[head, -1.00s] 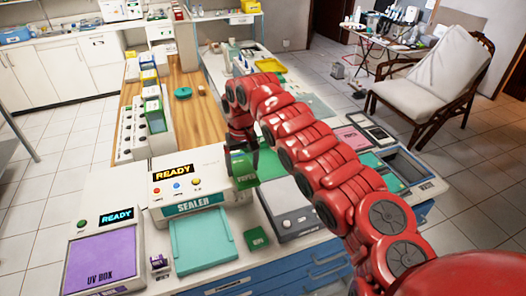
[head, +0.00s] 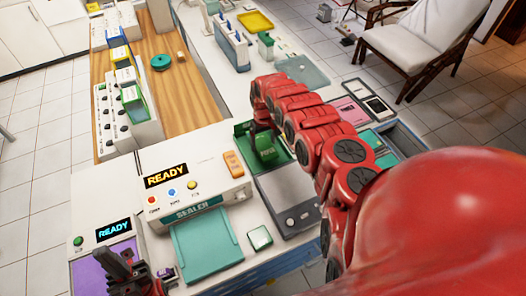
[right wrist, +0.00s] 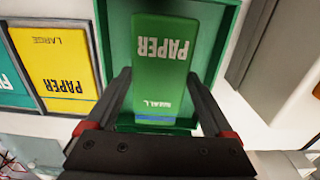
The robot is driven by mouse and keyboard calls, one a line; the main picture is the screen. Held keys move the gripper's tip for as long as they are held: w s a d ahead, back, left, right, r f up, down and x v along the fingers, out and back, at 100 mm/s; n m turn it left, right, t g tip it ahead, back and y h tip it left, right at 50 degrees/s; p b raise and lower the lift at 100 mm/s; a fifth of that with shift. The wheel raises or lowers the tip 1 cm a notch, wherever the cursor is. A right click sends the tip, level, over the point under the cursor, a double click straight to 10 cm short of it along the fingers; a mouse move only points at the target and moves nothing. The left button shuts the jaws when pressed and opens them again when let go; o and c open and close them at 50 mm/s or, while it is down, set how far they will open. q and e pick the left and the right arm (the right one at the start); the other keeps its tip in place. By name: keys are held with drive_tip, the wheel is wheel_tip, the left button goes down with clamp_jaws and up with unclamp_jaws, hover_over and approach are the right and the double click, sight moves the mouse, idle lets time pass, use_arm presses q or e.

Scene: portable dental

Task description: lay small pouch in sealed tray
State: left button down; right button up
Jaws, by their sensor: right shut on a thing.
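The small pouch is a green packet marked "PAPER" (right wrist: 162,60), between the two dark fingers of my right gripper (right wrist: 160,95) in the right wrist view. My right gripper (head: 263,135) is shut on it. The pouch is over or inside a green tray (right wrist: 116,35); contact with the floor cannot be told. In the head view the green tray (head: 242,129) lies right of the sealer, and my gripper reaches down into it. No label names the sealed tray. My left gripper (head: 122,265) is low at the left by the UV box; its opening is unclear.
The sealer (head: 185,175) shows READY, with a teal tray (head: 205,245) in front. A grey device (head: 295,215) is just in front of the green tray. A yellow "PAPER LARGE" item (right wrist: 60,65) is beside the tray.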

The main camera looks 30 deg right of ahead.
sight(263, 145)
wheel_tip(263, 145, down, 3)
drive_tip(key=b, duration=0.2)
drive_tip(key=shift+s+f+b, duration=0.15)
drive_tip(key=shift+f+b, duration=0.05)
drive_tip(key=shift+b, duration=0.15)
drive_tip(key=shift+r, duration=0.1)
drive_tip(key=o, duration=1.1)
drive_tip(key=shift+o, duration=0.2)
